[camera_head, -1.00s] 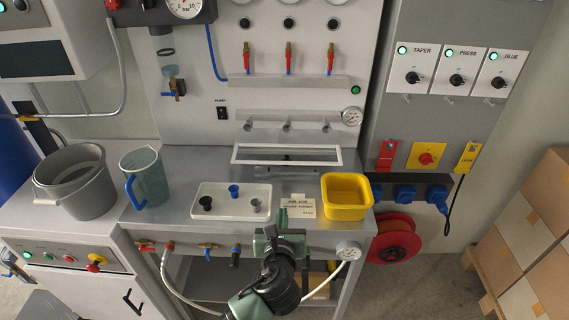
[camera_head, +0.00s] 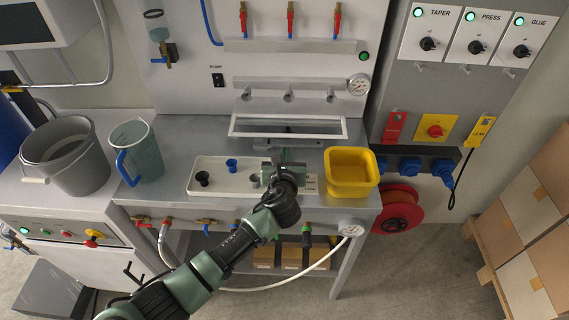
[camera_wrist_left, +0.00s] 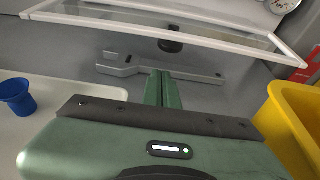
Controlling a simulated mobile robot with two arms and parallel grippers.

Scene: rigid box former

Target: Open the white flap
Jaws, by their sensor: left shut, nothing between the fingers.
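The white flap (camera_head: 240,123) is a white-framed clear panel on the back panel above the steel worktop. Its frame also shows across the top of the left wrist view (camera_wrist_left: 190,37), tilted, with a dark round knob behind or below it. My left gripper (camera_head: 281,158) is over the worktop in front of the flap, near its lower edge. In the left wrist view its green fingers (camera_wrist_left: 162,88) are together and empty, below the flap's frame and in front of a grey metal bar (camera_wrist_left: 125,70). I cannot see any contact with the flap. My right gripper is out of view.
A white tray (camera_head: 214,187) with small cups lies left of the gripper. A yellow bin (camera_head: 350,170) stands close on the right. A blue-handled jug (camera_head: 143,152) and grey bucket (camera_head: 65,150) stand further left. Red-handled valves line the panel above.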

